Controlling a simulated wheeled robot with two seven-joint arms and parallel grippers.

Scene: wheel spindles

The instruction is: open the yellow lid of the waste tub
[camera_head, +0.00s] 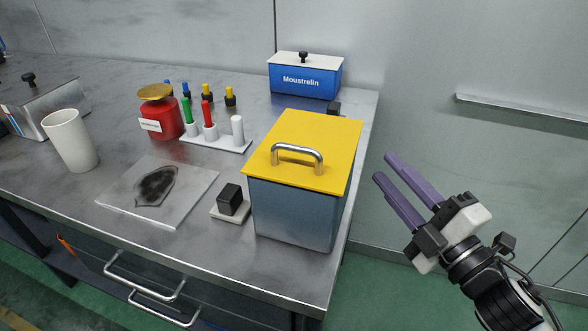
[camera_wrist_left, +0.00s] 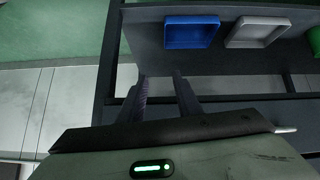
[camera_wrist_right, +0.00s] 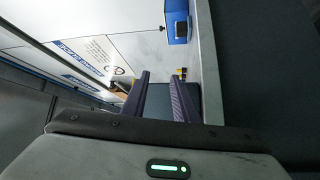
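The waste tub (camera_head: 295,213) is a grey-blue box at the right front corner of the table. Its yellow lid (camera_head: 325,135) lies flat and closed on top, with a metal bar handle (camera_head: 298,154) standing up from it. My right gripper (camera_head: 383,166) is open and empty, to the right of the tub and apart from it, past the table edge. Its parted purple fingers (camera_wrist_right: 158,79) also show in the right wrist view. My left gripper (camera_wrist_left: 160,75) is open and empty in the left wrist view and is outside the head view.
A blue Moustrelin box (camera_head: 305,77) stands behind the tub. A black block (camera_head: 230,199) on a white base, a stained plate (camera_head: 157,190), a rack of markers (camera_head: 215,140), a red jar (camera_head: 163,118) and a white cup (camera_head: 70,140) stand left of it.

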